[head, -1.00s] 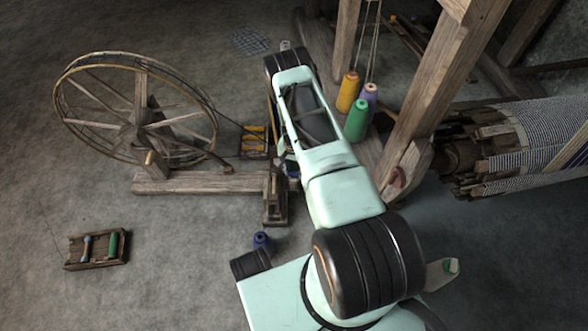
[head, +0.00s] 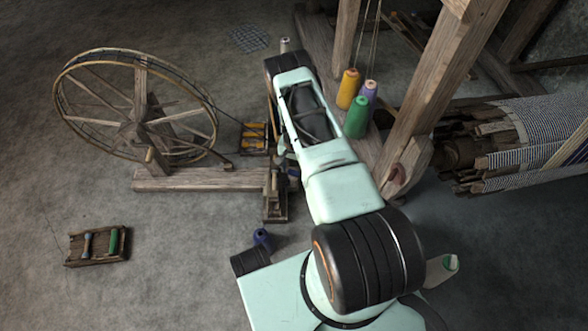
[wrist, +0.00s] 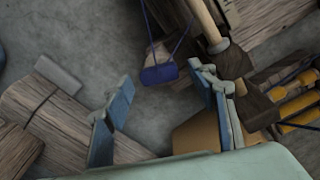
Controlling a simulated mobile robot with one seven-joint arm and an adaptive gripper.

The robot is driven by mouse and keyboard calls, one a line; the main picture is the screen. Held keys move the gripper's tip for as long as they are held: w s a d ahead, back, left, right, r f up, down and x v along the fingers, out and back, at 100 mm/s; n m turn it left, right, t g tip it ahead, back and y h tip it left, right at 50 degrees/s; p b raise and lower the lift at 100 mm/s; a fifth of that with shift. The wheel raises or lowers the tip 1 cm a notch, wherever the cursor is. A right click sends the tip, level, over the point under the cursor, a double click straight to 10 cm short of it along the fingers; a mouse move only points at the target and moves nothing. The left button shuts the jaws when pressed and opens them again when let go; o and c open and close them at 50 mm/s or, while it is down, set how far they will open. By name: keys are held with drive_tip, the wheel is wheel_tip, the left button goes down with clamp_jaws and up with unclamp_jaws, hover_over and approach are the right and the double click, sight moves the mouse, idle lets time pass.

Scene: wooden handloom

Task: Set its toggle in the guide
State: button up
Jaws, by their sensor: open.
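In the wrist view, a small dark blue bar (wrist: 160,73), which looks like the toggle, hangs from two blue cords that spread upward. It appears in the picture between my gripper's (wrist: 163,75) two fingertips. The fingers stand apart, open, with nothing gripped. The bar looks a little beyond the tips; whether either finger touches it I cannot tell. I cannot clearly make out the guide; a pale wooden rod (wrist: 203,22) on a dark block (wrist: 233,64) lies right of the bar. In the head view my arm hides most of the gripper and the bar.
The spinning wheel (head: 137,118) and its wooden base (head: 200,180) stand left of my arm. The loom post (head: 436,85) and thread cones, one green (head: 356,118), stand close at right. A bobbin tray (head: 97,258) lies lower left. The floor between is mostly clear.

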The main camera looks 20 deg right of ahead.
wheel_tip(320, 180, up, 12)
idle(0.5)
drive_tip(key=shift+w+a+f, duration=0.1)
